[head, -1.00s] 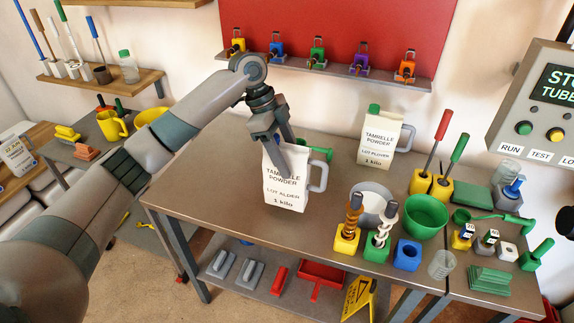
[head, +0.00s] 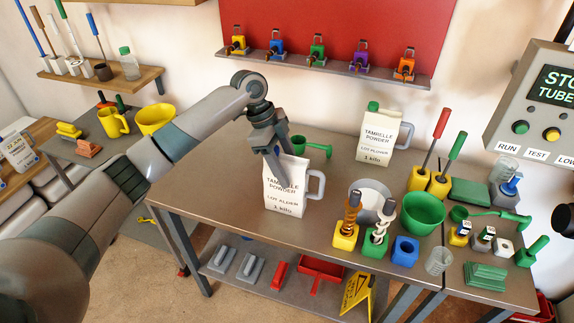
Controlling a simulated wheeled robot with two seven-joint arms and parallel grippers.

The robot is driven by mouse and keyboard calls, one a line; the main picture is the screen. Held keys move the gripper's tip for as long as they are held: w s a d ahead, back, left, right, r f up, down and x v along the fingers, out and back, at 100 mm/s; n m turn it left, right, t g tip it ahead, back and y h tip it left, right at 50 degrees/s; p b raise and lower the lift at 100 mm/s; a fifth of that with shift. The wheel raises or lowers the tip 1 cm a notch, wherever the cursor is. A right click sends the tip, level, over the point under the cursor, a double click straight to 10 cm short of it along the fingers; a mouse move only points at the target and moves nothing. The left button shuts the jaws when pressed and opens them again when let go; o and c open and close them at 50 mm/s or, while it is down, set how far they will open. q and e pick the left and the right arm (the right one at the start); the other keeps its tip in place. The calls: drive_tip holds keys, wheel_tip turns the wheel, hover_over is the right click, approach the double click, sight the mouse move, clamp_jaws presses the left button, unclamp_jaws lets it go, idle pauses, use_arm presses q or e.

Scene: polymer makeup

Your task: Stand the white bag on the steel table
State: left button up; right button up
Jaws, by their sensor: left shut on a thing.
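The white bag (head: 285,198), labelled "Tamrelle Powder, 1 kilo", is upright over the front left part of the steel table (head: 230,165). Its grey loop handle (head: 318,186) points right. My left gripper (head: 279,172) reaches down from above and is shut on the bag's top, hiding part of it. The bag's base is at or very close to the tabletop; I cannot tell whether it touches. My right gripper is not in view.
A similar white bag with a green cap (head: 378,136) stands behind to the right. A green scoop (head: 312,147) lies just behind the held bag. The table's left part is clear.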

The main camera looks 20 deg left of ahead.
use_arm(q)
drive_tip(key=o, duration=1.8)
drive_tip(key=shift+o, duration=0.2)
drive_tip(key=shift+r, duration=0.1)
drive_tip(key=shift+a+r+b, duration=0.25)
drive_tip(key=shift+r+b, duration=0.15)
drive_tip(key=shift+r, duration=0.2)
drive_tip(key=b+v, duration=0.3)
drive_tip(key=v, duration=0.6)
drive_tip(key=shift+r, duration=0.1)
drive_tip(key=shift+a+r, duration=0.25)
drive_tip(key=shift+r, duration=0.4)
